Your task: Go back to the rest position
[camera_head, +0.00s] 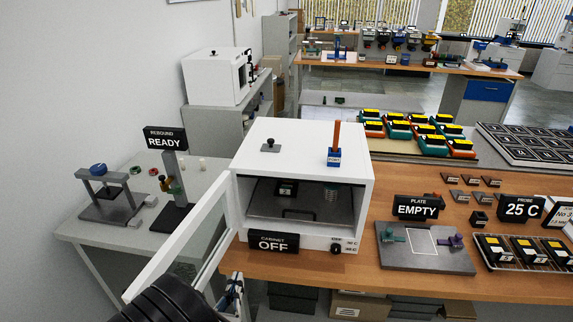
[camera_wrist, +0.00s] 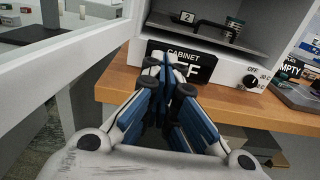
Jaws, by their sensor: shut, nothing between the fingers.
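My gripper (camera_wrist: 165,70) is shut and empty in the wrist view, its fingertips in front of the black cabinet sign. In the head view my gripper (camera_head: 236,285) shows only in part at the lower left, behind my dark arm link, beside the open door. The white cabinet (camera_head: 290,140) stands on the wooden bench with its door (camera_head: 190,240) swung open toward me at the left. Its sign (camera_head: 273,244) reads "CABINET OFF". Inside are a small dark block (camera_head: 287,188), a wire handle and a coil. A dial (camera_head: 336,249) sits at its lower right front.
The wooden bench (camera_head: 400,280) holds a grey plate fixture (camera_head: 425,258) with the sign "PLATE EMPTY" and a tray of dark blocks (camera_head: 525,252). A grey side table (camera_head: 80,232) with a "REBOUND READY" sign stands left. The bench's front edge is close to my gripper.

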